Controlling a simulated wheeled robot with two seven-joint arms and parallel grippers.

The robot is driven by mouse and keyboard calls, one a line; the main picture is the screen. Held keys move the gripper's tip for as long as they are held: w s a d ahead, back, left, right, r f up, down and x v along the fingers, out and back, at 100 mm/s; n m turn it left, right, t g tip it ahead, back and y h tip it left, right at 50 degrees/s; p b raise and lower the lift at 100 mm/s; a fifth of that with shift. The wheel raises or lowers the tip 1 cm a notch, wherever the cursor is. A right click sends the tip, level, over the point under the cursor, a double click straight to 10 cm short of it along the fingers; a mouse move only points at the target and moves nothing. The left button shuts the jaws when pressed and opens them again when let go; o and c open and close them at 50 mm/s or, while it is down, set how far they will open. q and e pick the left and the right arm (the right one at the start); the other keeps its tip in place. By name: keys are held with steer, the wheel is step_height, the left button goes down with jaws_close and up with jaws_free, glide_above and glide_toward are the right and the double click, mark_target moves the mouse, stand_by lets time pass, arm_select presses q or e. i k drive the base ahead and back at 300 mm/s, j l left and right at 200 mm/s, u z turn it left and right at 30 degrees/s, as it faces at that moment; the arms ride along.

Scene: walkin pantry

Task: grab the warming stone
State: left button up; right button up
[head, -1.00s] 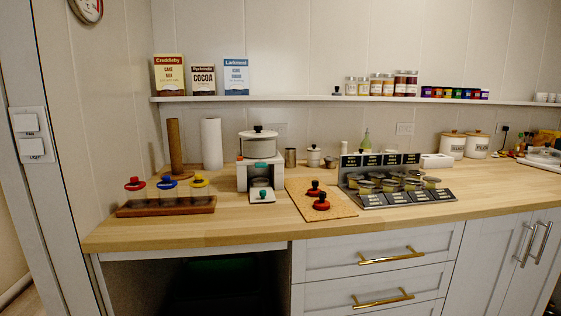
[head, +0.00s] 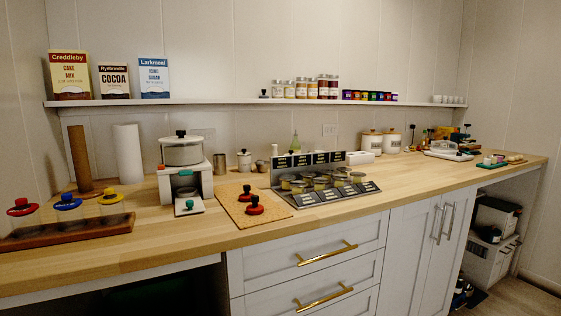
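I cannot tell for sure which thing is the warming stone. Two red discs with black knobs, a front one (head: 254,207) and a rear one (head: 245,195), sit on a cork mat (head: 233,213) on the wooden counter. Left of the mat, a white stand (head: 200,184) carries a lidded pot (head: 182,154). A small pale plate (head: 189,209) with a green piece and black knob lies at the stand's foot. Neither of my grippers shows in the head view.
A wooden rack (head: 67,233) with red, blue and yellow lidded jars stands at left. A tiered dark rack of tins (head: 325,185) is right of the mat. A shelf (head: 230,102) runs above. The counter's front strip (head: 150,252) and its right-middle part (head: 420,172) are clear.

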mark_target(255, 208)
steer(key=i+l, duration=0.2)
steer(key=l, duration=0.2)
steer(key=i+l, duration=0.15)
steer(key=l, duration=0.2)
steer(key=i+l+u, duration=0.2)
steer(key=u, duration=0.2)
steer(key=i+l, duration=0.05)
steer(key=i, duration=0.05)
